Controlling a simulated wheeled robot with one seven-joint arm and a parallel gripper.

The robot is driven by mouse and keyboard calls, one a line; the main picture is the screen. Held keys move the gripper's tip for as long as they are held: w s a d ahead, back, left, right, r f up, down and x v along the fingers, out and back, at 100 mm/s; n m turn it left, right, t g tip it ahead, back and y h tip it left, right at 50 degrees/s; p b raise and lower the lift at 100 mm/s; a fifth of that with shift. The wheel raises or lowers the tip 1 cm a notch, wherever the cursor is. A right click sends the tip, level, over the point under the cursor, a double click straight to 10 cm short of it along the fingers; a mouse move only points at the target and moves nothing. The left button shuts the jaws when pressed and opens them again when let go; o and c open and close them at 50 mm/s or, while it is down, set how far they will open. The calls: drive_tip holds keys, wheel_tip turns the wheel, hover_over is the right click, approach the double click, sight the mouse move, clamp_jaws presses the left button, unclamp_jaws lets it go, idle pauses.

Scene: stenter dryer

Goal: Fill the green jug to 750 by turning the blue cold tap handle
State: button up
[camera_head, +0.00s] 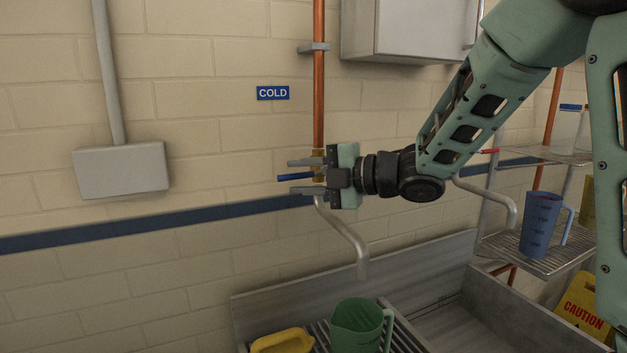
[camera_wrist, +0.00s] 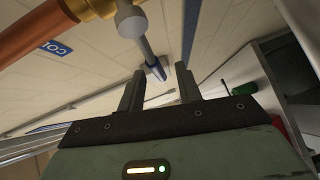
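The blue cold tap handle (camera_head: 294,178) sticks out to the left of the copper pipe, below the COLD sign. My gripper (camera_head: 290,176) is at it from the right, with one finger above and one below the handle, gaps visible. In the wrist view the handle (camera_wrist: 157,70) shows between the spread fingertips of my gripper (camera_wrist: 161,78); I cannot tell whether either touches it. The tap's grey spout (camera_head: 345,238) bends down to the right. The green jug (camera_head: 356,325) stands upright on the slatted rack, below the spout's end. No water stream shows, and the jug's level cannot be read.
A yellow object (camera_head: 283,342) lies left of the jug. A sink basin (camera_head: 445,315) is to its right. A blue jug (camera_head: 540,224) stands on a wire shelf (camera_head: 535,262) at right, near a yellow caution sign (camera_head: 582,308).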

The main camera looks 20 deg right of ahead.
drive_tip(key=shift+b+x, duration=0.55)
drive_tip(key=shift+x, duration=1.5)
clamp_jaws()
